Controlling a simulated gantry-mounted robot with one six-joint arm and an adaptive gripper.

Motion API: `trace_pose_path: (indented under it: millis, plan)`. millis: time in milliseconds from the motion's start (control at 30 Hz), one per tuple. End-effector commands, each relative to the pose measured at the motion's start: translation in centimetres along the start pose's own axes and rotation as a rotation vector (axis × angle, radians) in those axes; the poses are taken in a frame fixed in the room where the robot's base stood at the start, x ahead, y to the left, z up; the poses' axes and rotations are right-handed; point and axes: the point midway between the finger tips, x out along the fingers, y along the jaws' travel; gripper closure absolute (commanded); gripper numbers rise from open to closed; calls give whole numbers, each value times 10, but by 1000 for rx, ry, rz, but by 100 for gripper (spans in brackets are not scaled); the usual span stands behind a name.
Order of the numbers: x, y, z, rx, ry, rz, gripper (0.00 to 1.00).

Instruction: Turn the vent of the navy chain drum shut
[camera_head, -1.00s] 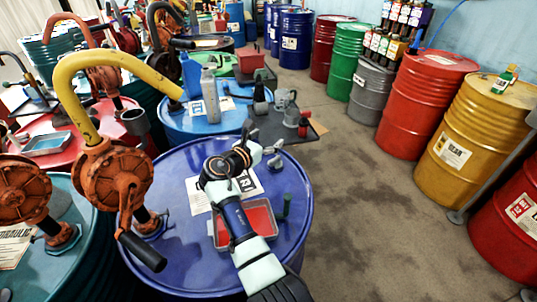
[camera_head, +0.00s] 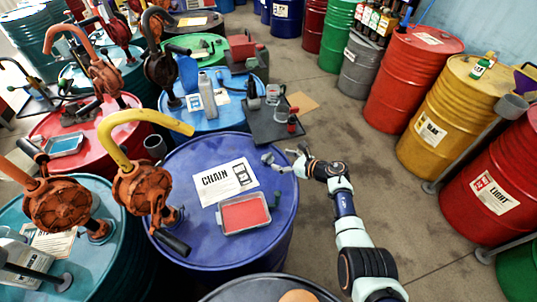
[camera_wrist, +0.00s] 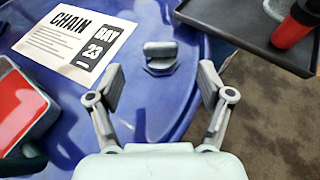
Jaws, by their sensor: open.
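The navy chain drum (camera_head: 200,160) stands in the middle of the head view, with a white CHAIN label (camera_head: 228,180) on its top. Its vent (camera_wrist: 160,57), a grey cap with a raised bar handle, sits near the drum's right rim; it also shows in the head view (camera_head: 268,158). The bar lies roughly crosswise in the wrist view. My gripper (camera_wrist: 158,85) is open and empty, its two fingers spread on either side of the vent's line. The fingertips appear short of the vent and apart from it.
A red-filled tray (camera_head: 245,214) and a green upright piece (camera_head: 275,199) are on the drum top. A yellow-spouted rusty pump (camera_head: 142,187) stands at its left. A dark tray (camera_head: 272,122) with cups and a red-black bottle lies just beyond the vent.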

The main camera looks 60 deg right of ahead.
Motion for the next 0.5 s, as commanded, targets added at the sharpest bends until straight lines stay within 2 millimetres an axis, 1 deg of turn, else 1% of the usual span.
trace_pose_path:
  millis: [33,200,500]
  plan:
    - [7,0,-6,-4,-1,1,21]
    - [29,0,-10,-6,-4,-1,21]
    - [65,0,-7,-5,-4,-1,21]
